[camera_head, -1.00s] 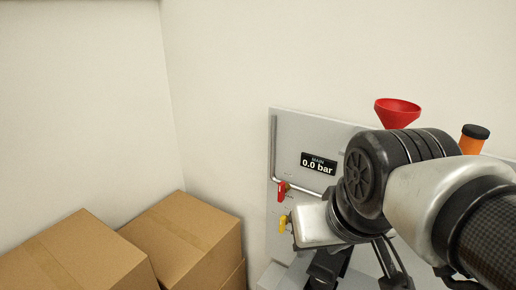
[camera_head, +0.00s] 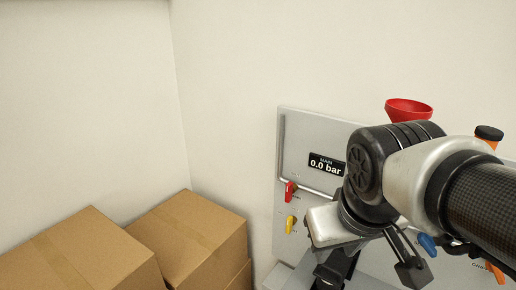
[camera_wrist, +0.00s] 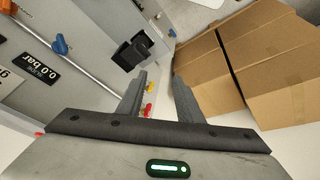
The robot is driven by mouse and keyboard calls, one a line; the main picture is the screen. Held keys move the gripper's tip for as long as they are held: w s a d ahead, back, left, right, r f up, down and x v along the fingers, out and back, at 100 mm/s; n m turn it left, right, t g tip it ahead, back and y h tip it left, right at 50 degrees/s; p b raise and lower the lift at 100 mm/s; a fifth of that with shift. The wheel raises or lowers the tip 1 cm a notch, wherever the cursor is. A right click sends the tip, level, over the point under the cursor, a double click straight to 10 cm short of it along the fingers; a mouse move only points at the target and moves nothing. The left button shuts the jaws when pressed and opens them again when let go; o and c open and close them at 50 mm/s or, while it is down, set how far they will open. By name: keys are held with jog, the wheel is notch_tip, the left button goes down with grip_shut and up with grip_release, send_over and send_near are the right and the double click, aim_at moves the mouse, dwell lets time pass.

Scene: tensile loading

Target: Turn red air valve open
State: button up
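The handle points roughly upright. In the wrist view a small red handle (camera_wrist: 148,109) shows beside the left finger, near a yellow handle (camera_wrist: 149,87). My gripper (camera_wrist: 160,73) is open, with a clear gap between its two fingers and nothing held. In the head view my wrist is right of the red and yellow handles, and my fingertips are hidden or cut off.
The yellow handle (camera_head: 291,223) is just below the red one. A blue handle (camera_head: 427,244) and an orange handle (camera_head: 495,271) are farther right. A red funnel (camera_head: 408,109) and a black-capped orange bottle (camera_head: 489,134) stand behind my arm. Cardboard boxes (camera_head: 190,235) fill the lower left.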

jog(key=w+d+f+n+g+h+b, duration=0.2)
jog(key=w+d+f+n+g+h, duration=0.15)
jog(key=w+f+n, duration=0.35)
jog(key=n+t+h+b, duration=0.6)
jog(key=n+t, duration=0.7)
jog(key=n, duration=0.7)
send_near(287, 189)
jog(key=shift+h, duration=0.35)
jog(key=p+x, duration=0.1)
jog(key=x, duration=1)
jog(key=shift+w+f, duration=0.15)
jog(key=shift+c, duration=0.5)
grip_shut()
